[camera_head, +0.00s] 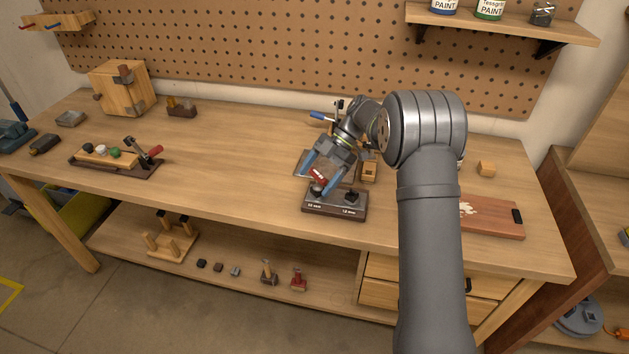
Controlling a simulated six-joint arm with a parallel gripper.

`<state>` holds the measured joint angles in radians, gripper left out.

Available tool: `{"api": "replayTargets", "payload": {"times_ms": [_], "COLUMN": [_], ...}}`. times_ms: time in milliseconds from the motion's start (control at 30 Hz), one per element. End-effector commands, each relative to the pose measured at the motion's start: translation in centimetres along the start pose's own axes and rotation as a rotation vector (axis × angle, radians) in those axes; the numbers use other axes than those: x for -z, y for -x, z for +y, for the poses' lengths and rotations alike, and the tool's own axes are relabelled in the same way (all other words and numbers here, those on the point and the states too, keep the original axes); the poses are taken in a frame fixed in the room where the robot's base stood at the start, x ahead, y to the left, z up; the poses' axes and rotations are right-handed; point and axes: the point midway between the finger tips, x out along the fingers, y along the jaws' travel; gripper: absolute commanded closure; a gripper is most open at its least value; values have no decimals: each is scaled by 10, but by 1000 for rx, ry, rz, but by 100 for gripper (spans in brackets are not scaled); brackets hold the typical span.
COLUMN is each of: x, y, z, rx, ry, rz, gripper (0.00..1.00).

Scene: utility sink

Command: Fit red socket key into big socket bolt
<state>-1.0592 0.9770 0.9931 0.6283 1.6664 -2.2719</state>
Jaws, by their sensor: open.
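The red socket key (319,174) shows as a small red piece between the two blue fingers of my gripper (318,177). My gripper is open, with one finger on each side of the red piece; contact cannot be told. Below it is a dark block (334,211) with two dark bolts and white size labels too small to read surely. The left bolt (317,190) is close under the red piece; whether they touch cannot be told. The right bolt (352,196) stands uncovered. Which bolt is bigger is unclear.
A blue-handled tool (322,116) lies behind my gripper. A small wooden block (369,172) stands just right of it. A toggle-clamp fixture (117,159) is at the left, and a reddish board (491,217) at the right.

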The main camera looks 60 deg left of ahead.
Motion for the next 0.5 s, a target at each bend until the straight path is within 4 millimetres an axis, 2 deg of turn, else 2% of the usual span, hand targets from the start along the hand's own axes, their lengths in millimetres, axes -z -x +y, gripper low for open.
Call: {"api": "replayTargets", "payload": {"times_ms": [300, 500], "x": [-1, 0], "y": [69, 94], "z": [0, 0], "rx": [-3, -1], "ry": [0, 0], "rz": [-1, -1], "gripper": [15, 15]}}
